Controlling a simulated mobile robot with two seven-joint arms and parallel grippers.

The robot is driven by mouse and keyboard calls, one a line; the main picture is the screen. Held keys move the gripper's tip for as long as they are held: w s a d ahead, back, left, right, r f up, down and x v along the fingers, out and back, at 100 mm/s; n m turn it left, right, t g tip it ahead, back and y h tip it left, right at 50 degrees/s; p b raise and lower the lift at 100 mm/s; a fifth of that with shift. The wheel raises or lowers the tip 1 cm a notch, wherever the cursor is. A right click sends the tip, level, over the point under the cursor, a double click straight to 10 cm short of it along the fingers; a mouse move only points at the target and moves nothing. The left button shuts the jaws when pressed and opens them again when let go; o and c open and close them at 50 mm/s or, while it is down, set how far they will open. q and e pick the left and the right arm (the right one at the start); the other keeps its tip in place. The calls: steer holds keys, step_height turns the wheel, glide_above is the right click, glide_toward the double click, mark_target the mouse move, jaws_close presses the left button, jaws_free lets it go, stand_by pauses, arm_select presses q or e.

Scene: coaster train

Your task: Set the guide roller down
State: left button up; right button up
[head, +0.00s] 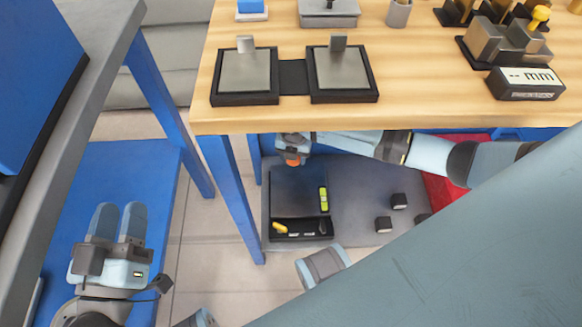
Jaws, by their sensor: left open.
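I cannot make out a guide roller for certain. My left gripper (119,213) is at the lower left, in front of the blue shelf, with its fingers a little apart and nothing seen between them. My right arm crosses from the right along the wooden table's front edge. Its far end (292,147) is just below that edge, above the dark tray. A small orange-brown round piece (291,158) shows at that end. I cannot tell whether it is held or part of the arm, and the fingers are not clear.
The wooden table (420,75) carries two grey plates on black bases (245,72) (342,70), a "mm" display (526,82) and metal fixtures (502,42). Below, a dark tray (297,190) holds a green level (323,198). Black cubes (399,201) lie nearby. A blue leg (232,195) stands left of the tray.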

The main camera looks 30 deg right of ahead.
steer(key=b, duration=0.5)
glide_above(293, 189)
step_height(293, 189, down, 13)
steer(key=shift+f, duration=0.1)
steer(key=shift+f+b, duration=0.3)
steer(key=shift+f, duration=0.1)
step_height(293, 189, down, 4)
steer(key=shift+r+b, duration=0.25)
steer(key=shift+b, duration=0.75)
steer(key=shift+f, duration=0.4)
arm_select(q)
step_height(293, 189, down, 7)
steer(key=w+m+g, duration=0.2)
steer(key=shift+a+m, duration=0.25)
steer(key=shift+m, duration=0.15)
arm_select(e)
steer(key=shift+r, duration=0.15)
arm_select(q)
steer(key=shift+f, duration=0.1)
steer(key=shift+s+f, duration=0.1)
